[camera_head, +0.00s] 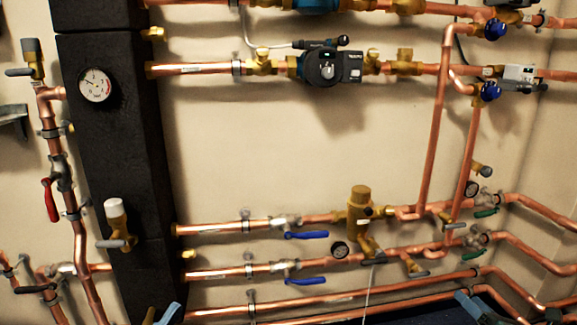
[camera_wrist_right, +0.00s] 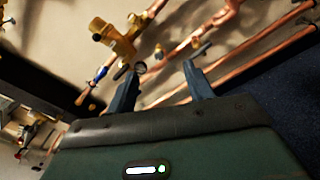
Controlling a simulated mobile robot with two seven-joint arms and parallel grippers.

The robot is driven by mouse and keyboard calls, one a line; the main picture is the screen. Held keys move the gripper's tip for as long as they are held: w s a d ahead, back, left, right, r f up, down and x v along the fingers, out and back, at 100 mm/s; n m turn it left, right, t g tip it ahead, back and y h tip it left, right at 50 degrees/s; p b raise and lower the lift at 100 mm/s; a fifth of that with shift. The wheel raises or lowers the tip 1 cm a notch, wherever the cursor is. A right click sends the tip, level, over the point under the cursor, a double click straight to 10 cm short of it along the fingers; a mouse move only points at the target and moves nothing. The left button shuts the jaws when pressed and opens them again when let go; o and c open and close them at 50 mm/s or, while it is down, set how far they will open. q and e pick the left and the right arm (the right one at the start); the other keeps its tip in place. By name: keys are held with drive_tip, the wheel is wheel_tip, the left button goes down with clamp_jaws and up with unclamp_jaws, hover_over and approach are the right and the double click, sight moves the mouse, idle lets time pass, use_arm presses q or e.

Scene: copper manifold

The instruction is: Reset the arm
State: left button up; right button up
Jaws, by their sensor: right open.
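My right gripper (camera_head: 508,309) shows only in part at the bottom right edge of the head view, in front of the lower copper pipes. In the right wrist view, its two blue-grey fingers (camera_wrist_right: 160,84) stand apart. The gripper is open with nothing held between the fingers. Copper pipes and a brass fitting (camera_wrist_right: 113,38) show beyond the fingertips, and the distance to them is hard to judge.
A copper manifold covers the wall. It has a pump (camera_head: 325,66), a brass separator (camera_head: 359,210), blue-handled valves (camera_head: 306,235) and a red-handled valve (camera_head: 50,200). A dark column with a gauge (camera_head: 95,85) stands at left. Bare wall (camera_head: 300,160) shows between the upper and lower pipes.

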drive_tip(key=s+a+r+m+y, duration=0.3)
drive_tip(key=a, duration=0.5)
drive_tip(key=s+a+r+m+y, duration=0.2)
drive_tip(key=s+a+m, duration=0.1)
drive_tip(key=a, duration=0.5)
drive_tip(key=s+a+r+m+y, duration=0.3)
drive_tip(key=a+m, duration=0.1)
drive_tip(key=a, duration=0.4)
drive_tip(key=s+a+r+m+g+y, duration=0.1)
drive_tip(key=s+a+r+m+y, duration=0.2)
drive_tip(key=s+a+r+m, duration=0.5)
use_arm(q)
drive_tip(key=s+a+r+n+g+y+p, duration=0.3)
drive_tip(key=g+y+p, duration=0.6)
drive_tip(key=p, duration=3.3)
wheel_tip(320, 180, up, 4)
drive_tip(key=a+n, duration=0.2)
drive_tip(key=n, duration=0.1)
drive_tip(key=shift+s, duration=0.15)
use_arm(e)
drive_tip(key=s+d+r+m+g+h, duration=0.2)
drive_tip(key=r+m+g+h, duration=0.1)
drive_tip(key=r+m+h, duration=0.2)
drive_tip(key=s+d+r+m+g+h, duration=0.1)
drive_tip(key=s+r+m+g+h, duration=0.1)
drive_tip(key=r+m+h, duration=0.3)
drive_tip(key=shift+d+m+g+h, duration=0.3)
drive_tip(key=shift+d+m+g, duration=0.1)
